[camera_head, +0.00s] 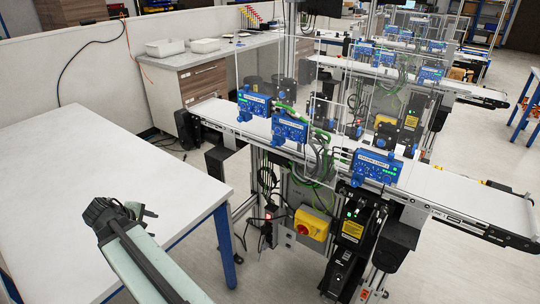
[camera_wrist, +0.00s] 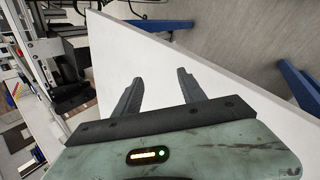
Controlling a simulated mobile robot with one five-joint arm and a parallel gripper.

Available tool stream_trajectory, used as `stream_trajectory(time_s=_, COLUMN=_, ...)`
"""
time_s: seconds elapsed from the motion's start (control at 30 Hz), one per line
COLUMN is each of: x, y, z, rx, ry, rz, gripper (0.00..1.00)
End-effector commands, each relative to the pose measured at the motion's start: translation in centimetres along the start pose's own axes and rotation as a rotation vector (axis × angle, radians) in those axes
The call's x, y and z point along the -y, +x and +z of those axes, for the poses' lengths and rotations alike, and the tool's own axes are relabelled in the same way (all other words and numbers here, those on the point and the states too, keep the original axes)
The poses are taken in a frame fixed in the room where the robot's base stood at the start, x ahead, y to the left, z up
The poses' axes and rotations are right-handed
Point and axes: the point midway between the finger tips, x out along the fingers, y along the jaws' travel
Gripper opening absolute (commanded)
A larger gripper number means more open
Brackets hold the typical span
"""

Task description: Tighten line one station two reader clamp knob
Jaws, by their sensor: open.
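The nearest belt conveyor (camera_head: 437,184) runs from the left middle to the right edge in the head view. Three blue reader boxes stand along its near side: a left one (camera_head: 254,102), a middle one (camera_head: 289,129) and a right one (camera_head: 377,167). Their labels are too small to read, so I cannot tell which is station two. I cannot make out a clamp knob for certain. My gripper (camera_head: 112,212) is at the lower left over the white table, well apart from the conveyor. In the wrist view my gripper (camera_wrist: 160,75) has its fingers apart with nothing between them.
The white table (camera_head: 95,165) fills the left, with blue legs. A yellow switch box (camera_head: 311,223) and cables hang under the conveyor. Clear panels (camera_head: 290,75) stand above the belt. More conveyors lie behind.

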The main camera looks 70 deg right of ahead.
Motion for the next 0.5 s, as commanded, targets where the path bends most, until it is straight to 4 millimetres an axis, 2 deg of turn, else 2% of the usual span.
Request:
stream_trajectory(time_s=0.03, x=-4.8, y=4.7, z=3.7, rx=0.077, ry=-0.08, rz=0.117, gripper=0.48)
stream_trajectory(time_s=0.07, x=-8.0, y=6.4, z=6.2, rx=0.133, ry=-0.147, rz=0.188, gripper=0.48)
stream_trajectory(time_s=0.1, x=-12.0, y=8.3, z=9.8, rx=0.221, ry=-0.247, rz=0.271, gripper=0.48)
stream_trajectory(time_s=0.17, x=-17.3, y=10.4, z=15.4, rx=0.371, ry=-0.407, rz=0.368, gripper=0.48)
stream_trajectory(time_s=0.2, x=-20.3, y=11.3, z=19.0, rx=0.475, ry=-0.516, rz=0.41, gripper=0.48)
stream_trajectory(time_s=0.3, x=-25.5, y=12.3, z=26.4, rx=0.708, ry=-0.758, rz=0.451, gripper=0.48)
stream_trajectory(time_s=0.33, x=-26.6, y=12.4, z=28.1, rx=0.766, ry=-0.818, rz=0.45, gripper=0.48)
stream_trajectory(time_s=0.4, x=-28.4, y=12.4, z=31.0, rx=0.869, ry=-0.928, rz=0.44, gripper=0.48)
stream_trajectory(time_s=0.5, x=-29.6, y=12.2, z=33.0, rx=0.946, ry=-1.014, rz=0.425, gripper=0.48)
